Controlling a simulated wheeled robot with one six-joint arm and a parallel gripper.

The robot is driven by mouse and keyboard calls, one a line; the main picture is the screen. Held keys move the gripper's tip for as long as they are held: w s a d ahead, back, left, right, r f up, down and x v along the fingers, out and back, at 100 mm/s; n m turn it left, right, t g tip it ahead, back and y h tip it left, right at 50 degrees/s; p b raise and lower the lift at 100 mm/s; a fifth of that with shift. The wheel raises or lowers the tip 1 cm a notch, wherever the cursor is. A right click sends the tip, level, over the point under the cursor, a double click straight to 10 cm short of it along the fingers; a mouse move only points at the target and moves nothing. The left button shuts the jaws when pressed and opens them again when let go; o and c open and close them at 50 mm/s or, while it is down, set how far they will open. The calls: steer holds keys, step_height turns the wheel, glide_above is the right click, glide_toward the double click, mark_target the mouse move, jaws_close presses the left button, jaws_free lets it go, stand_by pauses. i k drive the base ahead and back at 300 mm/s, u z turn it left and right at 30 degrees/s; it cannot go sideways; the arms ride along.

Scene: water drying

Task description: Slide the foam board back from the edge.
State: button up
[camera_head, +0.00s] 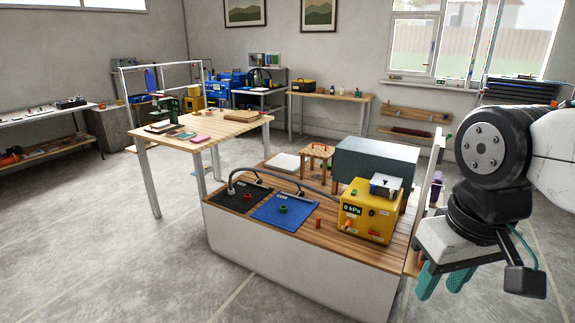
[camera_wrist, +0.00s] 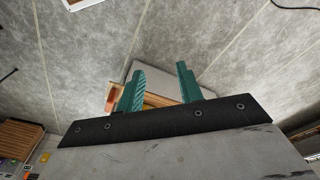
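My gripper (camera_head: 442,280) hangs at the right of the head view, beside the right end of the wooden-topped bench (camera_head: 322,243). Its teal fingers are apart and empty; the gap also shows in the wrist view (camera_wrist: 158,92). I cannot tell for sure which thing is the foam board. A thin pink slab (camera_head: 201,139) lies by the front edge of the light wooden table (camera_head: 165,140), far from my gripper. A pale flat slab (camera_head: 283,162) lies behind the bench's mats. Beyond the fingers in the wrist view are a grey panel and wooden slats, partly hidden.
On the bench stand a yellow box (camera_head: 366,212) with a pressure display, a blue mat (camera_head: 284,212) and a black mat (camera_head: 240,195). A large grey block (camera_head: 372,160) stands behind. The floor (camera_head: 110,240) at the left is clear.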

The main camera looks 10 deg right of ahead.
mark_target(285, 163)
steer(key=z, duration=0.95)
steer(key=k, duration=1.25)
steer(key=z, duration=0.9)
steer(key=i, duration=2.75)
steer(key=u, duration=0.25)
steer(key=i, duration=1.95)
steer(key=u, duration=0.3)
steer(key=i, duration=1.9)
steer(key=u, duration=0.25)
steer(key=i, duration=1.9)
steer(key=u, duration=0.4)
steer(key=i, duration=2.05)
steer(key=u, duration=0.35)
